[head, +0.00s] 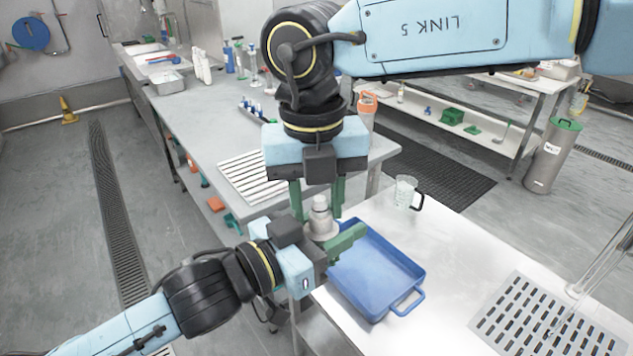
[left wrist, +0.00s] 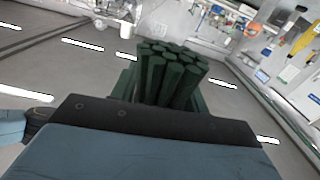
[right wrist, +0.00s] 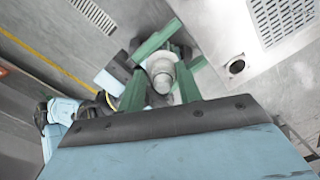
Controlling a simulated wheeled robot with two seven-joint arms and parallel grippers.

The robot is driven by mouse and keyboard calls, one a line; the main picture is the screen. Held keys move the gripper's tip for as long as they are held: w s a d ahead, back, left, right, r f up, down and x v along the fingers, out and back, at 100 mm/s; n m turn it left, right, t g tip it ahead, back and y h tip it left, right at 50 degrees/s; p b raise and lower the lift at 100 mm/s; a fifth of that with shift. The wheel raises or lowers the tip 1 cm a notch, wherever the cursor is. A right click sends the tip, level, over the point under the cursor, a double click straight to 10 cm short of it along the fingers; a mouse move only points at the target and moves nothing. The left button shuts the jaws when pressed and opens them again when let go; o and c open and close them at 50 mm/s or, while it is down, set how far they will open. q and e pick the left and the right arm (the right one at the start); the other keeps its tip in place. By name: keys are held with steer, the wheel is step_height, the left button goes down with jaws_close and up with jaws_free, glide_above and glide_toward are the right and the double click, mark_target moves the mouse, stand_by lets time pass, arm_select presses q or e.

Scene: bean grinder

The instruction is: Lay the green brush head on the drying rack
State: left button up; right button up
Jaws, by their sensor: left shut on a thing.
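The brush head (head: 320,206) shows in the head view as a pale grey stem on a wider collar; its green bristle bundle (left wrist: 172,72) fills the middle of the left wrist view. My left gripper (head: 328,248) is shut on it at the collar, above the blue tray's near left corner. My right gripper (head: 317,199) points down from above, its open fingers on either side of the stem with gaps; the stem (right wrist: 163,75) shows between them in the right wrist view. The white slatted drying rack (head: 253,177) lies on the grey table behind, left of the grippers.
A blue tray (head: 375,270) lies on the near bench, with a clear jug (head: 405,191) behind it and a slotted drain plate (head: 545,318) at right. An orange-topped container (head: 366,105) and small bottles stand on the grey table.

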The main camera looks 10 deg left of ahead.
steer(key=shift+c, duration=0.2)
steer(key=c, duration=0.5)
arm_select(q)
steer(key=o, duration=0.6)
arm_select(e)
steer(key=shift+s, duration=0.1)
steer(key=shift+c, duration=0.8)
arm_select(q)
steer(key=o, duration=0.4)
steer(key=shift+o, duration=0.2)
